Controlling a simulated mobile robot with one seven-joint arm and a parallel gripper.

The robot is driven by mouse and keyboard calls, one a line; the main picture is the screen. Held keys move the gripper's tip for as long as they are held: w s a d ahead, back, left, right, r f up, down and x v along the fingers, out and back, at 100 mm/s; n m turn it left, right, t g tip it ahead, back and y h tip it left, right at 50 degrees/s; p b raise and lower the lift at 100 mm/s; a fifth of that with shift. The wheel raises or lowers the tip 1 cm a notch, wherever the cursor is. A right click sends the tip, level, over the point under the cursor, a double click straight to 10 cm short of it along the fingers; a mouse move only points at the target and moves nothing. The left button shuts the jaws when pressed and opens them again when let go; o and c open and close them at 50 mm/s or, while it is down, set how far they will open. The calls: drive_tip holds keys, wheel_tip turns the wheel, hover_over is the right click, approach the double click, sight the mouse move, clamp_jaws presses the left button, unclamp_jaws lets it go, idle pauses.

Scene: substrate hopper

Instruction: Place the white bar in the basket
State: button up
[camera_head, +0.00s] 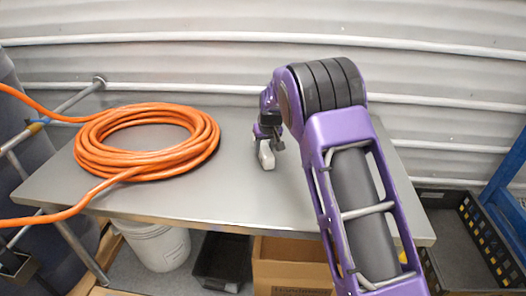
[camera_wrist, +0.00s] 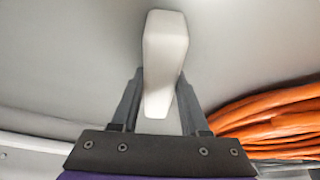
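The white bar (camera_wrist: 165,55) lies between the two fingers of my gripper (camera_wrist: 160,85) in the wrist view, with the fingertips close against its two sides. Its upper part reaches out past the fingertips. In the head view the bar (camera_head: 266,155) shows as a small pale block under my gripper (camera_head: 267,140), at the grey table top. I cannot tell from these views whether it still touches the table. The basket seems to be the black crate (camera_head: 430,196) on the floor to the right of the table; my arm hides part of that side.
A coiled orange hose (camera_head: 148,174) lies on the table (camera_head: 240,190), left of my gripper. A white bucket (camera_head: 160,246), a black bin (camera_head: 221,262) and a cardboard box (camera_head: 290,272) stand below. A corrugated wall (camera_head: 200,65) closes off the back.

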clamp_jaws()
drive_tip(key=shift+r, duration=0.1)
